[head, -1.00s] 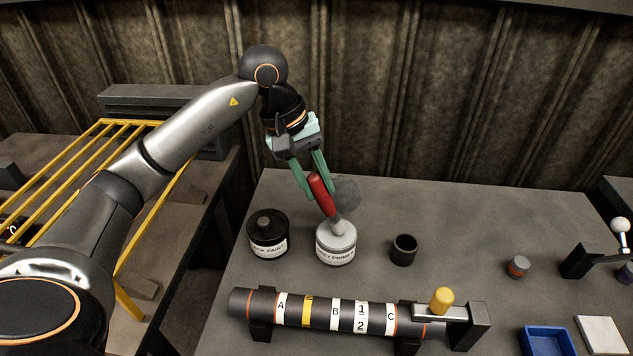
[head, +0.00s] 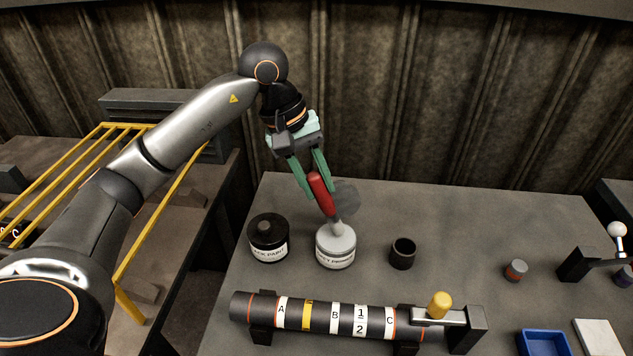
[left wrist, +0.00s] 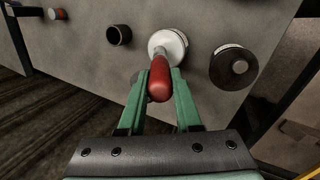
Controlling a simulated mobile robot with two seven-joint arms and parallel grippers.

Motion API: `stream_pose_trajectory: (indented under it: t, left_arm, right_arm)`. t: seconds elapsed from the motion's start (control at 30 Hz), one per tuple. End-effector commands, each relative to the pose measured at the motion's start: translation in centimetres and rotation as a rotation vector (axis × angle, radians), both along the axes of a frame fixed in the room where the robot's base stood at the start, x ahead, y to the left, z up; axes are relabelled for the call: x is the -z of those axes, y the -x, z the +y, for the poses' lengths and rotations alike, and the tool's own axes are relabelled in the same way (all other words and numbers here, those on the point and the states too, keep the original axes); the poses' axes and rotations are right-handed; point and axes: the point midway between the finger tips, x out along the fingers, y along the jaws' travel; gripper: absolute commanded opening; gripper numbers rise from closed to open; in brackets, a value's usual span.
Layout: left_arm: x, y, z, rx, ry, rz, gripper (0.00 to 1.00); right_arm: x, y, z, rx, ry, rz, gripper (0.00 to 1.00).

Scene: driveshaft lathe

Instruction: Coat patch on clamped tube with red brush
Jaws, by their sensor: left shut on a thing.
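My left gripper (head: 314,185) is shut on the red handle of the brush (head: 321,195) above the grey primer pot (head: 336,247). The brush is tilted, and its lower end meets the top of the pot; its tip is hidden. The left wrist view also shows the red brush (left wrist: 160,80) between my green fingers (left wrist: 162,98), with the primer pot (left wrist: 168,44) beyond. The dark tube (head: 318,316) lies clamped across the front of the bench. It has bands marked A, B and C, a yellow band and a patch marked 1 and 2. My right gripper is not seen.
A black paint pot (head: 268,238) stands left of the primer. An empty dark cup (head: 402,253) stands to its right. A yellow-knobbed clamp (head: 440,305) is at the tube's right end. A blue tray (head: 544,343) and a white block (head: 600,337) lie front right.

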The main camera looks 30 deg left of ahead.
Motion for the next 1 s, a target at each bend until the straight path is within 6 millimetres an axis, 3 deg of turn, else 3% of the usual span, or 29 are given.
stream_pose_trajectory:
  t: [0.6, 1.0]
  left_arm:
    - [-5.3, -0.1, 0.0, 0.0, 0.001, -0.005, 0.0]
    - [-5.4, -0.1, 0.0, -0.001, 0.001, -0.005, 0.0]
  right_arm:
    - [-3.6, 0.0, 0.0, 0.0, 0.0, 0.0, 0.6]
    - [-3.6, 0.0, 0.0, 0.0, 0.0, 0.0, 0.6]
